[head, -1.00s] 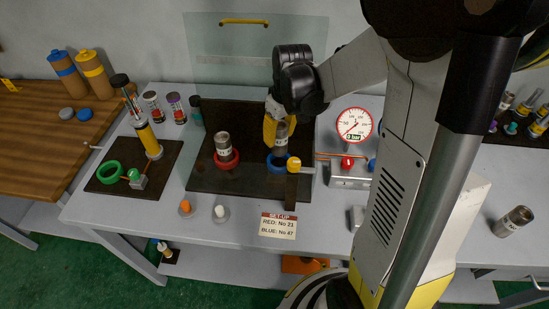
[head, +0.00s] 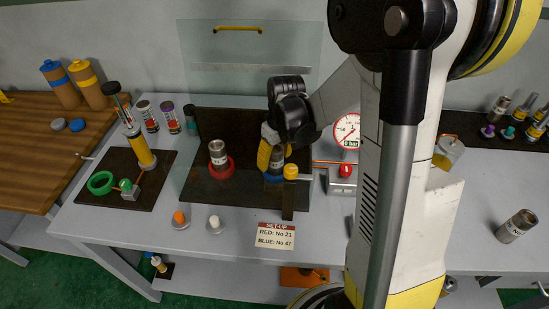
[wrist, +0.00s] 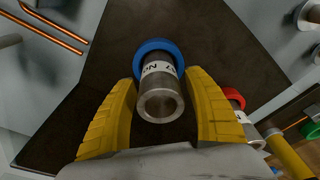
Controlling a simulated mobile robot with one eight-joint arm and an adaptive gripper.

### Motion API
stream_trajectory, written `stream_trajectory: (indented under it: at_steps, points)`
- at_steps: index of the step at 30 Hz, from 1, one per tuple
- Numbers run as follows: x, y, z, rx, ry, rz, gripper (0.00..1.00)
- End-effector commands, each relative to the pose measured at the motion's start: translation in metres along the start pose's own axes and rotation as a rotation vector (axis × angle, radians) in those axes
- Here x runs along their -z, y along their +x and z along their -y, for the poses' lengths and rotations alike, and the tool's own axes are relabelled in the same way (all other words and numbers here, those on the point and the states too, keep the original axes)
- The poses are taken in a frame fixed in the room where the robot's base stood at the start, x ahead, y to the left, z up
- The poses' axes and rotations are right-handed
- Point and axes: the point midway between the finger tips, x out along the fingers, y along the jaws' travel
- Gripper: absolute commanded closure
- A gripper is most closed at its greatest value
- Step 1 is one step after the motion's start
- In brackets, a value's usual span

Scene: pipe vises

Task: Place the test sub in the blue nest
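The test sub (wrist: 160,88), a grey steel cylinder with a white label, stands in the blue nest (wrist: 154,47) in the wrist view, its open end facing the camera. The blue nest also shows in the head view (head: 273,178), partly covered by my gripper. My gripper (wrist: 160,78) has one yellow finger on each side of the sub, with narrow gaps between fingers and sub. In the head view my gripper (head: 274,158) is low over the blue nest and hides most of the sub. The contact of the sub's base with the nest is hidden.
A second sub (head: 218,152) stands in the red nest (head: 221,171) just left. A pressure gauge (head: 346,130) stands further right. A set-up card (head: 275,236) lies in front. Another sub (head: 516,226) lies far right.

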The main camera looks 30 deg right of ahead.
Motion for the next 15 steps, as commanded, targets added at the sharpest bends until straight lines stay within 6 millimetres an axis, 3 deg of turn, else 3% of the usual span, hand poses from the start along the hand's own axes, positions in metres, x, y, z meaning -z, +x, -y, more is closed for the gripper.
stream_trajectory:
  at_steps: [10, 15]
  points:
    - [0.001, -0.005, 0.0, 0.0, 0.0, 0.0, 0.4]
    - [0.001, -0.033, 0.0, 0.0, 0.0, 0.0, 0.4]
